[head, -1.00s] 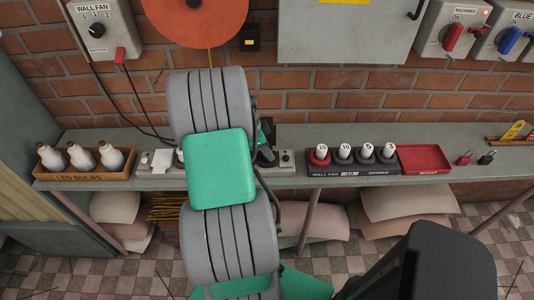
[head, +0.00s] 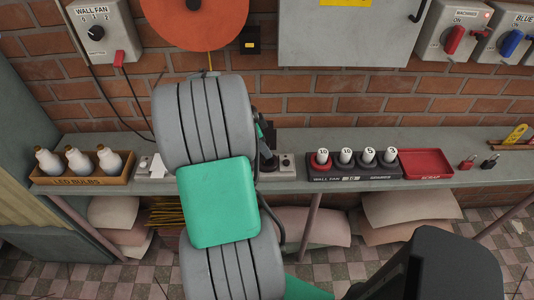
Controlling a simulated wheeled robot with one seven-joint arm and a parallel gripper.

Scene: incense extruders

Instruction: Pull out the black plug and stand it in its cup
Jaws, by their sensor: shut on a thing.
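My gripper (head: 267,150) shows only in part, as dark pieces beside the right edge of my grey and green arm, over the power strip. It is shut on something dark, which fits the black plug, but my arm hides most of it. I cannot tell whether the plug is in a socket or clear of it. The grey power strip (head: 287,167) lies along the shelf, its middle hidden behind my arm. No cup for the plug can be made out.
The narrow shelf (head: 430,147) holds a light bulb box (head: 80,181) at left, a fuse rack (head: 345,171) and a red scrap tray (head: 425,163) at right. Two small padlocks (head: 486,159) lie beyond. Switch boxes (head: 97,33) hang on the brick wall.

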